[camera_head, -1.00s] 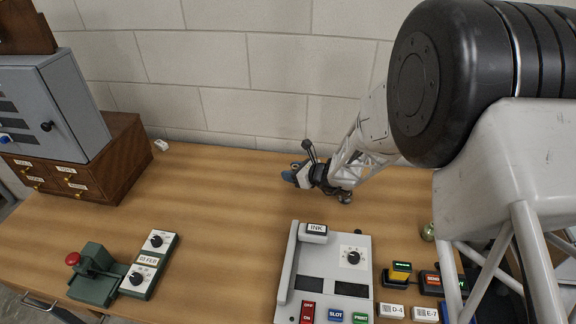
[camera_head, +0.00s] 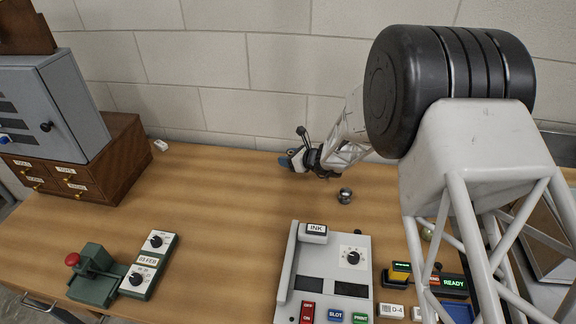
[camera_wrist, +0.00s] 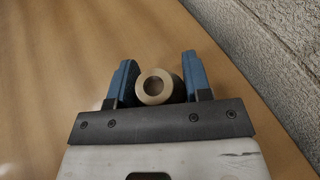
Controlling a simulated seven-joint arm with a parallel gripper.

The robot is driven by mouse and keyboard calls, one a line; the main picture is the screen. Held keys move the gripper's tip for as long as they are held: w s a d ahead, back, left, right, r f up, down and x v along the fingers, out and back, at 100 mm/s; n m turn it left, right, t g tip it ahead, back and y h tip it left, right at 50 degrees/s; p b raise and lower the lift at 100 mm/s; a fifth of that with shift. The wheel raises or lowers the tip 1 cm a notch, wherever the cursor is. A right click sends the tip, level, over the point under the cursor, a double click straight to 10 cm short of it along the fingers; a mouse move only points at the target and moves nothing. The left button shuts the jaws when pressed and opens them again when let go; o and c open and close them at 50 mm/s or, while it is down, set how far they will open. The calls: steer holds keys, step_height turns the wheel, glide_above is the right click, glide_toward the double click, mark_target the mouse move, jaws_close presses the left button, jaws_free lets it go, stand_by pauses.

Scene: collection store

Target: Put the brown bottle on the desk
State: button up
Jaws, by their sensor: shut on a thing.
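My gripper (camera_head: 287,160) is over the back of the wooden desk (camera_head: 220,215), near the wall. In the wrist view its two blue fingers (camera_wrist: 158,82) are shut on a round, tan-brown thing with a ring-shaped open mouth, the brown bottle (camera_wrist: 172,99). I see it nearly end-on, so its length is mostly hidden. In the head view the bottle cannot be made out at the gripper. I cannot tell whether it touches the desk.
A small metal round piece (camera_head: 345,196) stands right of my gripper. A grey control panel (camera_head: 318,262) is in front, a green dial device (camera_head: 97,277) front left, a wooden drawer box (camera_head: 125,155) with a grey cabinet (camera_head: 75,100) at left. The desk's middle left is clear.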

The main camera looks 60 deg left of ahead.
steer(key=shift+f, duration=1.75)
steer(key=shift+f, duration=0.1)
steer(key=o, duration=1)
steer(key=shift+f, duration=0.1)
steer(key=shift+r, duration=0.2)
steer(key=v, duration=1.2)
